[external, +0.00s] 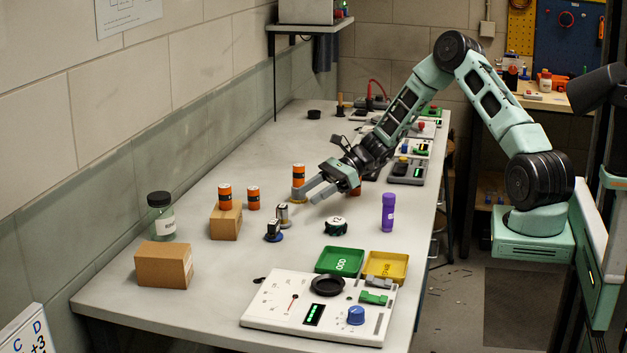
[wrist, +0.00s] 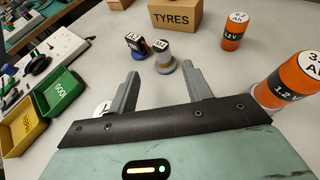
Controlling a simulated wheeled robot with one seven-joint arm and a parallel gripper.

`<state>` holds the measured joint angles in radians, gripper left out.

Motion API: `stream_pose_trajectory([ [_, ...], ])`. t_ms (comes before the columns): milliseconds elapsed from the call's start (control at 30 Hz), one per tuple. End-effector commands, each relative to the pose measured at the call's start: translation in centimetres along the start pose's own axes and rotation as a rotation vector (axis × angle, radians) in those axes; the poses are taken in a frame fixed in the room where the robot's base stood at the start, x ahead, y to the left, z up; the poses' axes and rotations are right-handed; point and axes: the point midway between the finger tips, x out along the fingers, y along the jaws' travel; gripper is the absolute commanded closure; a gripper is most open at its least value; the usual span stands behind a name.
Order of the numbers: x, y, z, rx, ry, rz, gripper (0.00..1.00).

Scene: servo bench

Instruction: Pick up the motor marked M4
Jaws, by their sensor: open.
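My gripper (external: 313,192) is open and empty above the bench, its two fingers pointing down and forward. In the wrist view my gripper (wrist: 160,70) has a small silver-grey motor (wrist: 163,60) just beyond and between its fingertips, not touching them.
Orange batteries (wrist: 234,31) stand nearby, one (wrist: 290,82) close to my right finger. A tyres box (wrist: 175,15) is behind the motors. A black round part (external: 336,226), purple bottle (external: 388,212), green tray (external: 340,262) and yellow tray (external: 386,266) stand to the right.

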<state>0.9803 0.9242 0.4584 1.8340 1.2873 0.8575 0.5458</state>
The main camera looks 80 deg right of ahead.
Motion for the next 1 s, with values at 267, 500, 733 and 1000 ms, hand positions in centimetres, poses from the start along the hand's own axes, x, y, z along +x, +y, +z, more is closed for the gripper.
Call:
stream_pose_trajectory([
  [267, 2.0, -0.1, 0.1, -0.001, 0.000, -0.001, 0.50],
  [500, 4.7, -0.3, 0.3, 0.001, 0.000, 0.001, 0.50],
  [733, 7.0, -0.4, 0.1, -0.001, 0.001, -0.002, 0.50],
  [1000, 6.9, -0.4, 0.1, -0.001, 0.001, -0.002, 0.81],
])
